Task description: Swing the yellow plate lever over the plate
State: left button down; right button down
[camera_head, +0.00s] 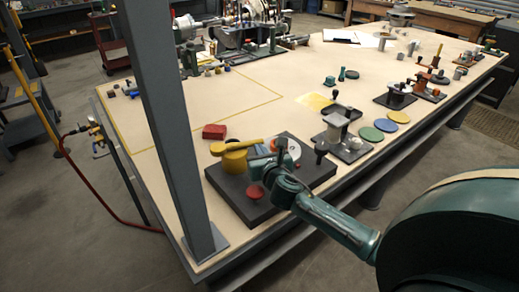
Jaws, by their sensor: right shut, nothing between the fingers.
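The yellow plate lever (236,146) is a flat bar lying across the top of a yellow round post (235,162). It points from the left toward the right. The post stands on a thick dark base (238,198) near the table's front edge. A pale round plate (294,149) lies on the same base, to the right of the post and partly hidden by my arm. My right gripper (281,144) is shut and empty, close to the lever's right end and in front of the pale plate. I cannot tell whether it touches the lever. My left gripper is out of view.
A red knob (254,192) sits on the base below my wrist. A red box (214,131) lies behind the lever. A grey pillar (178,130) stands to the left. A dark fixture (345,140) and coloured discs (372,134) are to the right.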

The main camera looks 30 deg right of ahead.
jog(key=shift+w+d+f, duration=0.1)
jog(key=shift+w+d, duration=0.05)
jog(key=shift+w, duration=0.3)
